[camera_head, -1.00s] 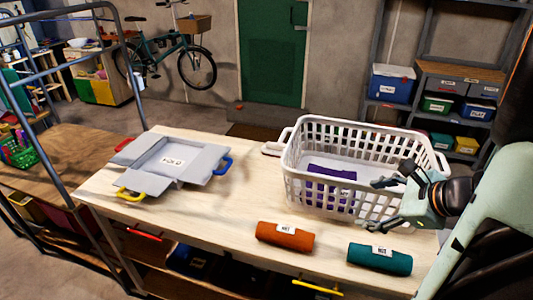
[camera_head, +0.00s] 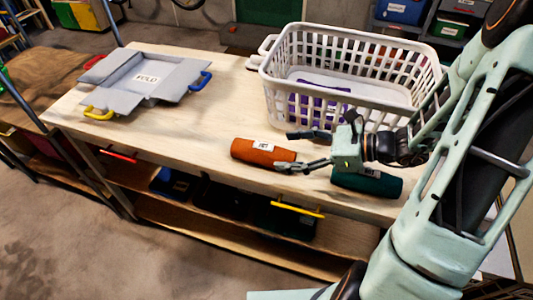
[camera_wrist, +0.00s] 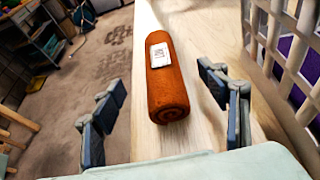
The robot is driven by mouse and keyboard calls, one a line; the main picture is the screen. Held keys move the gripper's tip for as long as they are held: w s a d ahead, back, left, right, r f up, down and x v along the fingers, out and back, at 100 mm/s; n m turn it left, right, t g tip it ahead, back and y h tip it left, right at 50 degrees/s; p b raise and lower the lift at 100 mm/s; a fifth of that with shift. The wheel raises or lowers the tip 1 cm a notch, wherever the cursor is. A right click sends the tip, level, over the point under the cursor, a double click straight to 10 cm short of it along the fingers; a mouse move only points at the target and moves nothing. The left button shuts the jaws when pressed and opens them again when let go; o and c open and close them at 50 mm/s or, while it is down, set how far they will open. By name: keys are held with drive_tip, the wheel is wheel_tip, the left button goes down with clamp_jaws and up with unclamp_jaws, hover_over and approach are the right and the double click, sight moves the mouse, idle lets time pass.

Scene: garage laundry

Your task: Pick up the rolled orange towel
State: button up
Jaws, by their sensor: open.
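The rolled orange towel (camera_head: 262,152) lies on the light wooden table near its front edge, with a white label on top. In the wrist view the orange towel (camera_wrist: 166,85) lies ahead of my gripper, its spiral end facing me. My gripper (camera_head: 284,152) is open and empty, with its fingers at the towel's right end. In the wrist view my gripper (camera_wrist: 165,105) has one finger on each side of the towel's line, apart from it. Whether the fingertips are level with the towel is hard to tell.
A rolled teal towel (camera_head: 368,182) lies right of the orange one, partly behind my gripper. A white laundry basket (camera_head: 345,100) with purple cloth stands behind. The table (camera_head: 190,135) is clear between.

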sight(264, 149)
drive_tip(key=x, duration=0.7)
drive_tip(key=shift+w+a+f, duration=0.15)
drive_tip(key=shift+w+a, duration=0.1)
drive_tip(key=shift+w, duration=0.05)
drive_tip(key=shift+c, duration=0.3)
drive_tip(key=c, duration=1.4)
